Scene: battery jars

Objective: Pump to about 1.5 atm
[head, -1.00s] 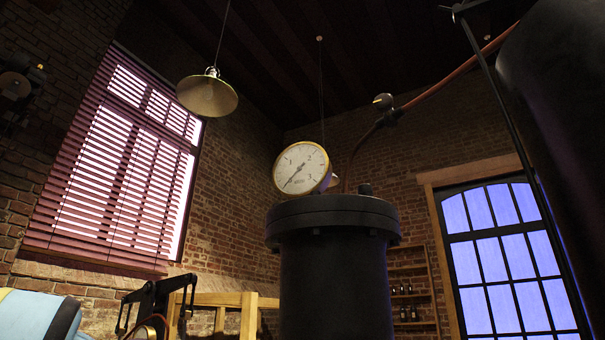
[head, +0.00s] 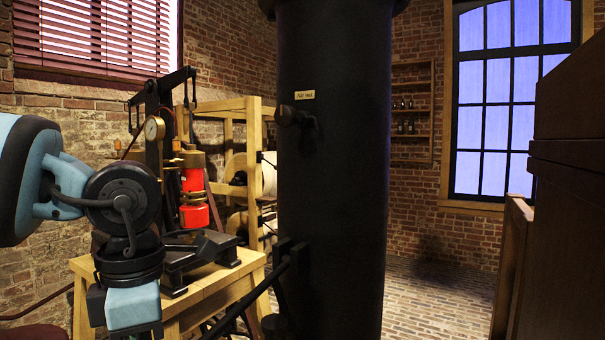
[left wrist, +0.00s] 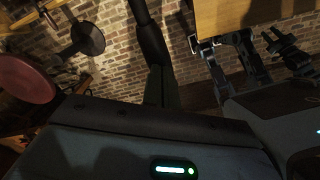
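The tall black tank (head: 335,190) stands upright in the middle of the head view, with a small brass label (head: 304,95) and a dark valve (head: 297,118) on its side. Its top and the large dial gauge seen earlier are out of the frame. A black bar (head: 250,300) runs low in front of the tank. A black lever frame (head: 158,120) with a small brass gauge (head: 154,128) and a red cylinder (head: 194,185) stands on a wooden table (head: 200,300). The small gauge's reading is too small to tell.
My left arm is at the left, in front of the table. A wooden cabinet (head: 570,170) fills the right edge. Brick floor (head: 445,290) is clear between tank and cabinet. The left wrist view shows a dark red round top (left wrist: 25,80) at its left.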

